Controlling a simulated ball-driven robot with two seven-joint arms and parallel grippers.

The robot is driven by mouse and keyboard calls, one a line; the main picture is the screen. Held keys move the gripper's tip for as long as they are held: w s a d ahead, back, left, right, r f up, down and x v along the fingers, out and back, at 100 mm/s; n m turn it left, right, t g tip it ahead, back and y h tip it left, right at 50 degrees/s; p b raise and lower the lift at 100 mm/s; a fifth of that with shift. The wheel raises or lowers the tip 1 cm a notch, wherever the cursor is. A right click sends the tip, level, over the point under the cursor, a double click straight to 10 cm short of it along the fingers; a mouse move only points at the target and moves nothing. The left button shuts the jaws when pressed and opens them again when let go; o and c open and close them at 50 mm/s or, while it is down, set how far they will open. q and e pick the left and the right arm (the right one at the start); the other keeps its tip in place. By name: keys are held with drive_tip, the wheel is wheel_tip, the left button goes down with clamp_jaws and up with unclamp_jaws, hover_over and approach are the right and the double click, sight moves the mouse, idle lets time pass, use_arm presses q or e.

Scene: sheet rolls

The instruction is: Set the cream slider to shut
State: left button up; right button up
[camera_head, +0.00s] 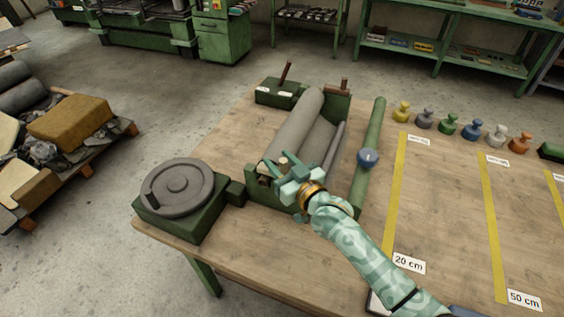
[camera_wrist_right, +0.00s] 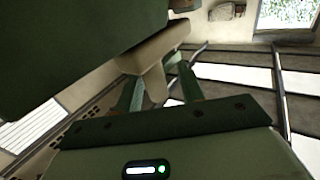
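The cream slider (camera_wrist_right: 160,45) shows in the right wrist view as a flat pale bar with a lug pointing down between my fingers. In the head view a small cream piece (camera_head: 283,161) shows at the near end of the rollers, mostly hidden by my gripper. My right gripper (camera_head: 280,170) is at the near end of the green roller machine (camera_head: 262,200). In the wrist view its two fingers (camera_wrist_right: 158,88) stand apart on either side of the lug, with a gap visible on the right. I cannot tell whether the left finger touches. My left gripper is out of view.
Grey rolls (camera_head: 296,130) lie in the machine.

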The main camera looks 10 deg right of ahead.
drive_tip(key=p+v, duration=0.2)
drive_tip(key=v, duration=1.4)
drive_tip(key=shift+s+f, duration=0.15)
drive_tip(key=shift+s, duration=0.05)
